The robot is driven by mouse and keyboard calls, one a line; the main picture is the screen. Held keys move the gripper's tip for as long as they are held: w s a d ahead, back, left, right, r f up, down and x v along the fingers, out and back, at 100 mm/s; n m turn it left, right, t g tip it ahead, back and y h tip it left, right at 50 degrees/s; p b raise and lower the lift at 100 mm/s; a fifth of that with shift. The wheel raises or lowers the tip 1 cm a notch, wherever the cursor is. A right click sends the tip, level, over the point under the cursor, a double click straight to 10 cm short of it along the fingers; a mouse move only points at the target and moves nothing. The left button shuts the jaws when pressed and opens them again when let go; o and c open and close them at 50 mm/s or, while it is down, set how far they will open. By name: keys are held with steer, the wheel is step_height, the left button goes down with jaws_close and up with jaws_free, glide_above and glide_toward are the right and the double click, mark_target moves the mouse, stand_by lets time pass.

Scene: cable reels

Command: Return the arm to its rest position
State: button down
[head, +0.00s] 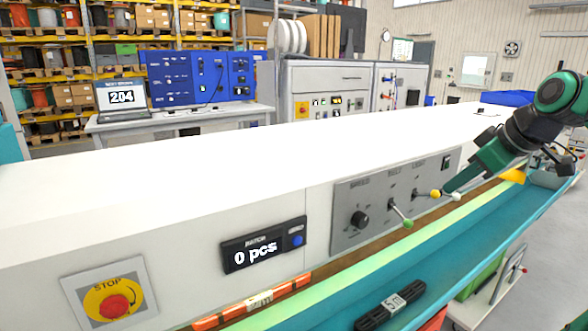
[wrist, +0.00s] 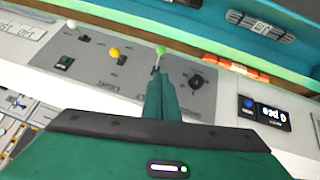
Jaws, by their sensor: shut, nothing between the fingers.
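My gripper (head: 447,189) is dark green and reaches in from the right over the white machine's front panel. Its fingers (wrist: 158,82) are together with nothing between them. The grey control panel (head: 345,238) carries a black knob (head: 359,218), a green-tipped lever (head: 407,223), a yellow-tipped lever (head: 435,193) and a white-tipped lever (head: 456,196). In the head view the fingertips appear close to the yellow and white tips. In the wrist view they line up with the green tip (wrist: 160,49). I cannot tell whether they touch a lever.
A display (head: 262,253) reads "0 pcs", beside a red stop button (head: 115,303). Orange pieces (head: 205,322) lie along the strip below. Racks, a laptop and cabinets stand behind. Above the white top is free room.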

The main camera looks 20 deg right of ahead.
steer(key=s+a+f+m+g, duration=0.4)
steer(key=s+a+f+m, duration=0.1)
steer(key=f, duration=0.4)
steer(key=s+a+f+m+g, duration=0.3)
steer(key=s+a+f+m, duration=0.2)
steer(key=s+a+f, duration=0.2)
step_height(320, 180, down, 3)
steer(key=s, duration=0.2)
steer(key=shift+s+r+g, duration=0.2)
steer(key=shift+s+g, duration=0.1)
steer(key=shift+g, duration=0.1)
steer(key=shift+w+f, duration=0.25)
steer(key=shift+w, duration=0.4)
